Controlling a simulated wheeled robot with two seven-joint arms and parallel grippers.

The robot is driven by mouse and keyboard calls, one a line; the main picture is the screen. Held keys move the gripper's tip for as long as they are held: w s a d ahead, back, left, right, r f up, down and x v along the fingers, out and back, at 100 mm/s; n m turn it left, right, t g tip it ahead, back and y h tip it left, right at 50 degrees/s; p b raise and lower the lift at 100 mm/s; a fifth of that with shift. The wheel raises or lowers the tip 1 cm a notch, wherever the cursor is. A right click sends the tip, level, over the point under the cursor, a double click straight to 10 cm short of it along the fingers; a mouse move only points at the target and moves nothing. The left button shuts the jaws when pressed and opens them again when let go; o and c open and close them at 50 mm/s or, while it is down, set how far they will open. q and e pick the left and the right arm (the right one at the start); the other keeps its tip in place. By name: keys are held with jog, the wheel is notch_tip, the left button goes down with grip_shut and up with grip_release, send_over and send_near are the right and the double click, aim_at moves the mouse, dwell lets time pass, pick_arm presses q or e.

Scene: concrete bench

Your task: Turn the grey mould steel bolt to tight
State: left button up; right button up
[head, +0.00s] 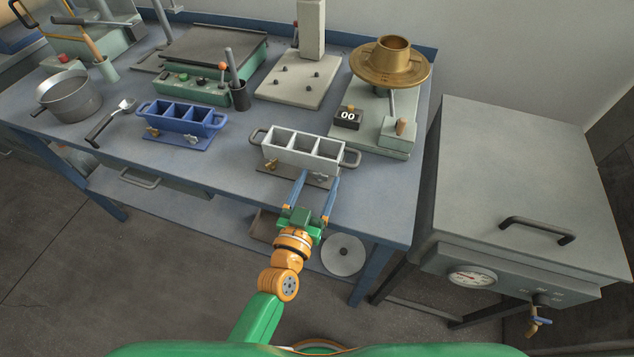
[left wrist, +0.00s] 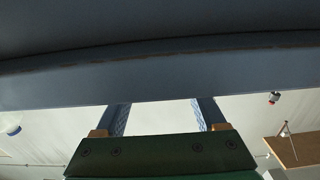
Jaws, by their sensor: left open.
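The grey mould (head: 303,150) is a three-compartment block with side handles on a brown base plate near the bench's front edge. A brass-coloured wing bolt (head: 270,164) sits at its front left. A second small bolt (head: 319,178) shows at its front right, between my fingers; its metal and how tight it is I cannot tell. My left gripper (head: 319,175) is open, its two blue fingers reaching toward the mould's front right. I see no contact with the bolt. In the left wrist view the fingers (left wrist: 163,112) are apart with nothing between them. My right gripper is not in view.
A blue mould (head: 182,120) with its own wing bolts stands to the left. A green-grey stand with a brass flow table (head: 392,62) and a counter (head: 348,117) is behind right. A grey cabinet (head: 540,185) stands right of the bench. The bench edge (left wrist: 160,78) fills much of the wrist view.

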pick_arm(q)
jog(key=shift+s, duration=0.1)
grip_shut()
jog(key=shift+a, duration=0.1)
jog(key=shift+a+f+m+g+h+b, duration=0.1)
jog(key=shift+m+g+h+b, duration=0.3)
jog(key=shift+m+h, duration=0.4)
jog(key=shift+a+f+m+g+h+b, duration=0.2)
jog(key=shift+m+g+h+b, duration=0.4)
jog(key=shift+h, duration=0.4)
jog(key=m+g+h+b, duration=0.1)
jog(key=b, duration=0.1)
jog(key=m+g+h+b, duration=0.1)
jog(key=h+b, duration=0.1)
jog(key=shift+w+a, duration=0.15)
jog(key=shift+w, duration=0.15)
jog(key=shift+m+g+h+b, duration=0.3)
jog(key=shift+m+h+b, duration=0.1)
jog(key=shift+b, duration=0.5)
jog(key=shift+r+g+b, duration=0.25)
jog(key=shift+g+b, duration=0.05)
